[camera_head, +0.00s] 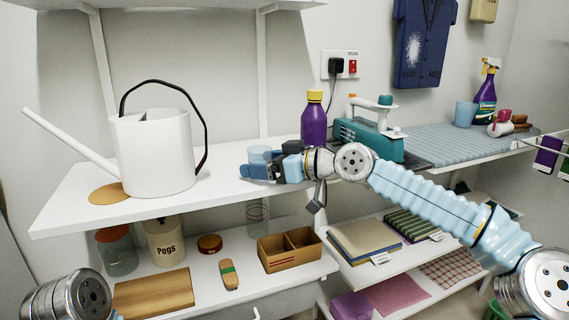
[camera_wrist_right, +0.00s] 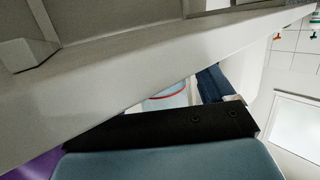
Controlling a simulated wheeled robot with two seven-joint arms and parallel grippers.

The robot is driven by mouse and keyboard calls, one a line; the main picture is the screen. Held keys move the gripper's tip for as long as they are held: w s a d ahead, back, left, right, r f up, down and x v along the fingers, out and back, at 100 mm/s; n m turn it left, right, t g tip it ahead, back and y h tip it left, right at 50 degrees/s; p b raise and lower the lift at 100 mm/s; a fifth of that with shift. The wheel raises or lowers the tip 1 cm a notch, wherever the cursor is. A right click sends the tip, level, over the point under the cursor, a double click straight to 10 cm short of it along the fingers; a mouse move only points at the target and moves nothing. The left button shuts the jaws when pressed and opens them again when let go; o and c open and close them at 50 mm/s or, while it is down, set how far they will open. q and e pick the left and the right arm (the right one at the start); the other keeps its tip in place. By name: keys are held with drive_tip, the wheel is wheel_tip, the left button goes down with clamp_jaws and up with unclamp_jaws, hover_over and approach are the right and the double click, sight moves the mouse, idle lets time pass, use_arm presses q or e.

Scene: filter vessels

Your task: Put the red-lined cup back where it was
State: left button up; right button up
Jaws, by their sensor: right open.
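A pale blue cup (camera_head: 260,154) stands on the upper white shelf, right of the watering can, partly hidden by my right gripper (camera_head: 258,170). In the right wrist view a pale cup with a red line at its rim (camera_wrist_right: 168,96) shows beyond the dark finger edge; most of it is hidden. My right gripper is open, with its blue fingers low at the cup. I cannot tell whether they touch it. Only a link of my left arm shows at the lower left; its gripper is out of view.
A white watering can (camera_head: 152,155) stands left on the shelf by a round wooden coaster (camera_head: 108,195). Another blue cup (camera_head: 465,113) stands on the striped board (camera_head: 440,143).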

drive_tip(key=b+v, duration=0.2)
drive_tip(key=v, duration=0.9)
drive_tip(key=shift+d, duration=0.2)
drive_tip(key=shift+s, duration=0.1)
